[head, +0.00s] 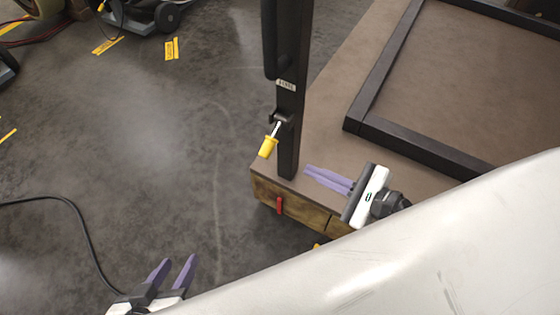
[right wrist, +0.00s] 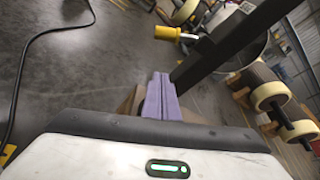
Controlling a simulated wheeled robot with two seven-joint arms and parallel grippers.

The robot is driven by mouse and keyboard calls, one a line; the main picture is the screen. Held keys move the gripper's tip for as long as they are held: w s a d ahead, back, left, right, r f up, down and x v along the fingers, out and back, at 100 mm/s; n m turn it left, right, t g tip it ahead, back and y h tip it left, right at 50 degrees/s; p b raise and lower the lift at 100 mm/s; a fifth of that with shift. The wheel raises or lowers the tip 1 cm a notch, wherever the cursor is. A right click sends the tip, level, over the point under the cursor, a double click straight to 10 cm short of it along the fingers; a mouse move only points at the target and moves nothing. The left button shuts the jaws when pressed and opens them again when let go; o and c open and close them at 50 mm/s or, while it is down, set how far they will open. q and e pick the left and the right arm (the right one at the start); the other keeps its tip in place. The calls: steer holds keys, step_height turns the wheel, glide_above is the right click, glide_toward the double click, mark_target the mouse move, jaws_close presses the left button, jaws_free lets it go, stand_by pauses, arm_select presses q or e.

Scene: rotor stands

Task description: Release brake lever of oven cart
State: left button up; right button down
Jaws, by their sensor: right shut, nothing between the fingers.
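The cart (head: 345,110) has a brown deck, a wooden front edge and a dark upright post (head: 289,100). A lever with a yellow grip (head: 267,147) hangs tilted from a bracket on the post; the yellow grip (right wrist: 167,32) also shows in the right wrist view. A small red lever (head: 279,205) hangs at the wooden edge below the post. I cannot tell which one is the brake lever. My right gripper (head: 308,174) is shut and empty, right of the post, apart from both levers. My left gripper (head: 178,259) is open and empty, low and left of the cart.
A dark rectangular frame (head: 385,70) lies on the deck. A black cable (head: 75,210) runs over the grey floor at left. Wheeled equipment (head: 150,12) stands at the back left. Floor left of the post is clear. My pale arm covers the lower right.

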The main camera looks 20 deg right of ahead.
mark_target(273, 138)
arm_select(q)
steer(key=shift+r, duration=0.1)
arm_select(e)
steer(key=shift+w, duration=0.1)
steer(key=x, duration=1)
arm_select(q)
steer(key=shift+s+a+r+t+p, duration=0.4)
steer(key=shift+a+r+p, duration=0.2)
steer(key=shift+p, duration=0.4)
arm_select(e)
steer(key=shift+s+a+r, duration=0.2)
steer(key=shift+a+r, duration=0.05)
steer(key=shift+r, duration=0.35)
steer(key=shift+s+a+r, duration=0.25)
steer(key=shift+r, duration=0.35)
steer(key=shift+s+a+r, duration=0.2)
steer(key=shift+a+r, duration=0.05)
steer(key=shift+r, duration=0.35)
arm_select(q)
steer(key=shift+w+d+r, duration=0.1)
steer(key=shift+r, duration=0.05)
